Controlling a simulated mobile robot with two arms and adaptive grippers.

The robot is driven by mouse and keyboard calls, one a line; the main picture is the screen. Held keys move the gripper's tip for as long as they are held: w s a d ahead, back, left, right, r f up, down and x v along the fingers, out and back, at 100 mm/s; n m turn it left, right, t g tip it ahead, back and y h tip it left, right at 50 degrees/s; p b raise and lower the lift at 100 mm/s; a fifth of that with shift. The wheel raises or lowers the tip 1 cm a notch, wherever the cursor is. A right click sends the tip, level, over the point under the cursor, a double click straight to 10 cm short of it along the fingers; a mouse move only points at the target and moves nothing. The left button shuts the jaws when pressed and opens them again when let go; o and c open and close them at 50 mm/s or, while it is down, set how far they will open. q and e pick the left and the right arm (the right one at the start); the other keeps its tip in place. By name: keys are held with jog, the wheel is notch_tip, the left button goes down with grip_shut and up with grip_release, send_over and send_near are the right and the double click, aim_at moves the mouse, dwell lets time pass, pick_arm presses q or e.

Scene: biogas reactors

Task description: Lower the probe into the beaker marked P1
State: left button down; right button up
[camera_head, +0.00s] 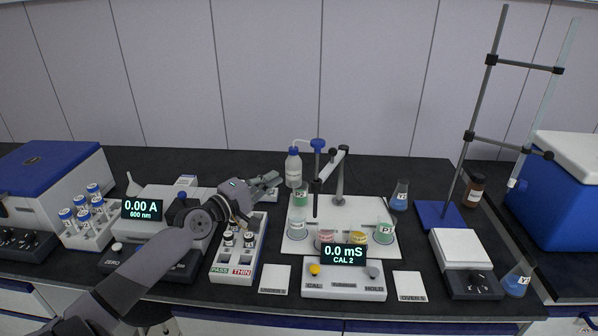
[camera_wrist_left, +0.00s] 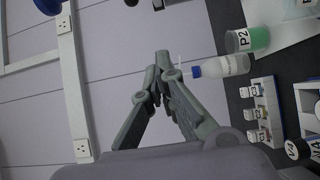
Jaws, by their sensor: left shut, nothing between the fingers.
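The beaker marked P1 (camera_head: 384,232) stands at the right of the white meter plate, with green liquid in it. The dark, slim probe (camera_head: 316,188) hangs upright from a stand arm left of it, above the plate, apart from P1. My left gripper (camera_head: 275,183) is shut and empty, left of the probe and close to the blue-capped wash bottle (camera_head: 293,170). In the left wrist view its fingertips (camera_wrist_left: 164,62) meet, with the bottle (camera_wrist_left: 225,66) and the green beaker marked P2 (camera_wrist_left: 247,40) to their right. My right gripper does not show.
The meter (camera_head: 343,278) reads "0.0 mS CAL 2" in front of the plate. Other beakers sit around the probe. A vial rack (camera_head: 252,262) lies below my left gripper. A flask (camera_head: 399,195) and tall clamp stand (camera_head: 440,213) are right of the plate.

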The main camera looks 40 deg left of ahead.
aim_at(332, 158)
pick_arm(q)
jog(key=w+d+p, duration=0.4)
jog(key=w+d, duration=0.1)
jog(key=w, duration=0.5)
jog(key=shift+w+p, duration=0.35)
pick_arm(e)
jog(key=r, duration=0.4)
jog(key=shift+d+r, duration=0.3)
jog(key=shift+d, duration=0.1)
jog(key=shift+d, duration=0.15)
pick_arm(q)
jog(key=shift+d+r, duration=0.1)
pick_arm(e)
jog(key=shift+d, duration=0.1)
